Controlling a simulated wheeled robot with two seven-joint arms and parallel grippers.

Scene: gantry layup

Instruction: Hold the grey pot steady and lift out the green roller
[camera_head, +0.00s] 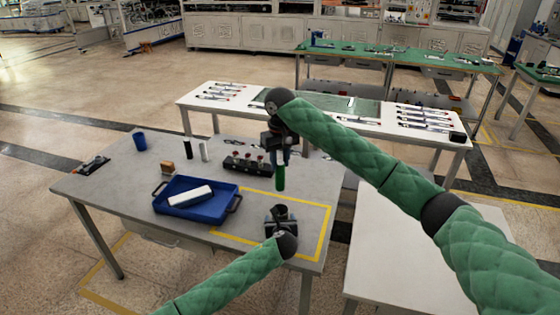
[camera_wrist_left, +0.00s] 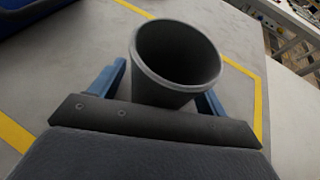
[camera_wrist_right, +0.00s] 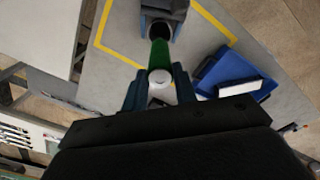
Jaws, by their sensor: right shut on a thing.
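The green roller (camera_head: 280,177) hangs upright from my right gripper (camera_head: 280,157), which is shut on its upper end. The roller's lower end is above the grey pot (camera_head: 282,212), with a small gap between them in the head view. In the right wrist view the roller (camera_wrist_right: 160,55) has a pale end between the fingers. My left gripper (camera_head: 280,225) is low at the pot. In the left wrist view its blue fingers stand on both sides of the pot (camera_wrist_left: 165,90); I cannot tell whether they press on it. The pot's visible inside looks empty.
A black rack (camera_head: 245,165), a dark cylinder (camera_head: 187,150), a white cylinder (camera_head: 204,151) and a blue cup (camera_head: 139,141) stand farther back. Yellow tape (camera_head: 322,235) borders the pot's area.

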